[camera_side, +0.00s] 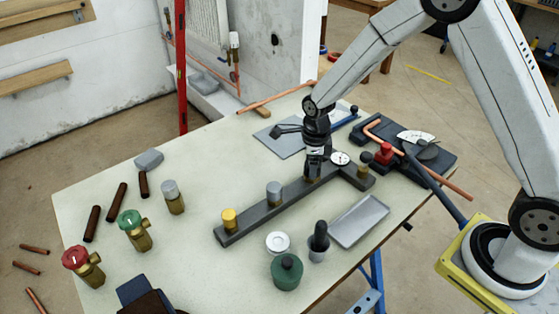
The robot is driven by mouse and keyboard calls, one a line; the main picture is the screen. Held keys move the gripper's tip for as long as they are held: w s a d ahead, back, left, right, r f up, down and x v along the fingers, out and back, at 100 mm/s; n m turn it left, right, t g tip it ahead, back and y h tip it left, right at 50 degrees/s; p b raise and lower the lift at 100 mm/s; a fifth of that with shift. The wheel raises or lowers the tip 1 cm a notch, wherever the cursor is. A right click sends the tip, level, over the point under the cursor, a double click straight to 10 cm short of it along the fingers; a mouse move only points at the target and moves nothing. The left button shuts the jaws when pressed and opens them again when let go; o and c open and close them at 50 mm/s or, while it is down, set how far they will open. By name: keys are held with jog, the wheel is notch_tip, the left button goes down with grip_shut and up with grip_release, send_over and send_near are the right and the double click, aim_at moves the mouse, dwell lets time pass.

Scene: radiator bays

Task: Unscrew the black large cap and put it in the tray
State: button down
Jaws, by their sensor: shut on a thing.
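A dark grey bar (254,213) with several capped posts lies across the table. My gripper (315,164) points down over the post near the bar's right end and is shut there. The black large cap is between its fingers and mostly hidden by them; I cannot tell whether it has come off its post. A shallow grey tray (360,221) lies on the table to the right of the bar, apart from it, and looks empty.
The bar also carries a yellow cap (229,217) and a grey cap (274,190). A dial gauge (340,158) is close beside my gripper. A black-topped bottle (319,240), white ring (278,242) and green jar (286,272) stand left of the tray.

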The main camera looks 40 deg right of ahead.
jog(key=n, duration=0.6)
jog(key=shift+n, duration=0.3)
jog(key=n, duration=0.3)
jog(key=shift+n, duration=0.4)
jog(key=n, duration=0.3)
jog(key=shift+r+n, duration=0.1)
jog(key=shift+n, duration=0.2)
jog(key=n, duration=0.3)
jog(key=shift+n, duration=0.4)
jog(key=n, duration=0.3)
jog(key=shift+n, duration=0.3)
jog(key=n, duration=0.6)
jog(key=shift+n, duration=0.3)
jog(key=shift+c, duration=1)
grip_release()
